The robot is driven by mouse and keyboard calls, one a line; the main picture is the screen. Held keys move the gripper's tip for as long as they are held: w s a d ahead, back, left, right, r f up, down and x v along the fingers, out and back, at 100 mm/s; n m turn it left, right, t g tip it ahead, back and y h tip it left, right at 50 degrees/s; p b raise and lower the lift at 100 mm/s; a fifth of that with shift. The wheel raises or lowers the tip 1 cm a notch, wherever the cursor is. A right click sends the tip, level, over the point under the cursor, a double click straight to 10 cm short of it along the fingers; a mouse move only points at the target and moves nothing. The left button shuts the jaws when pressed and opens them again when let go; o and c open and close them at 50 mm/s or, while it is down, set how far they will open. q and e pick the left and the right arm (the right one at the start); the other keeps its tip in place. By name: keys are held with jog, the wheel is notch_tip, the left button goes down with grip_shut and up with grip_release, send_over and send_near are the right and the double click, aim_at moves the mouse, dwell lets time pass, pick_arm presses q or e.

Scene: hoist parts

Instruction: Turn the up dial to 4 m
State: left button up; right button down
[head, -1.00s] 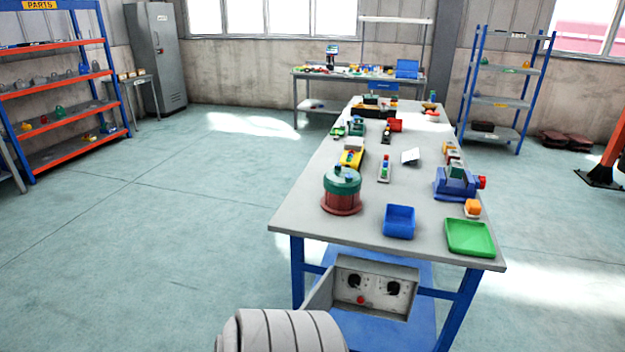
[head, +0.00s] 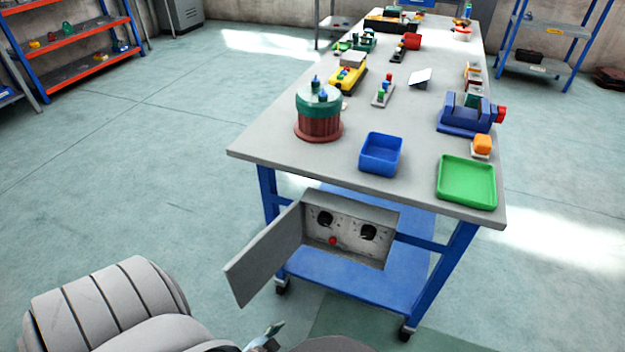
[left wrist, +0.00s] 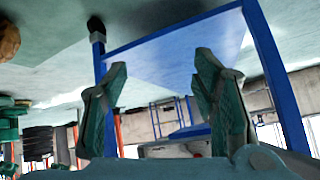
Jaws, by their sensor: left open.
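A grey control box (head: 385,215) hangs under the near end of the workbench, its door (head: 262,255) swung open to the left. Inside are two black dials, a left one (head: 325,218) and a right one (head: 368,232), with a red button (head: 332,240) low between them. The dial markings are too small to read, so I cannot tell which is the up dial. My left gripper (head: 268,335) shows only partly at the bottom edge, below and apart from the box. In the left wrist view its fingers (left wrist: 160,75) are spread and empty. My right gripper is not in view.
The workbench (head: 260,140) has blue legs and a blue lower shelf (head: 350,285) on casters. On top are a green-and-red drum (head: 319,115), a blue bin (head: 380,155), a green tray (head: 466,182) and a blue vise (head: 465,112). The floor left of the bench is clear.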

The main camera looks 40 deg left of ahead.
pick_arm(q)
jog(key=w+a+r+t+b, duration=0.2)
jog(key=w+t+b, duration=0.3)
jog(key=w, duration=0.3)
jog(key=t+y+b, duration=0.3)
jog(key=t+b, duration=0.3)
jog(key=t, duration=0.2)
send_near(323, 222)
jog(key=b+x, duration=0.1)
jog(key=x, duration=0.7)
jog(key=shift+w+r, duration=0.2)
jog(key=shift+w, duration=0.05)
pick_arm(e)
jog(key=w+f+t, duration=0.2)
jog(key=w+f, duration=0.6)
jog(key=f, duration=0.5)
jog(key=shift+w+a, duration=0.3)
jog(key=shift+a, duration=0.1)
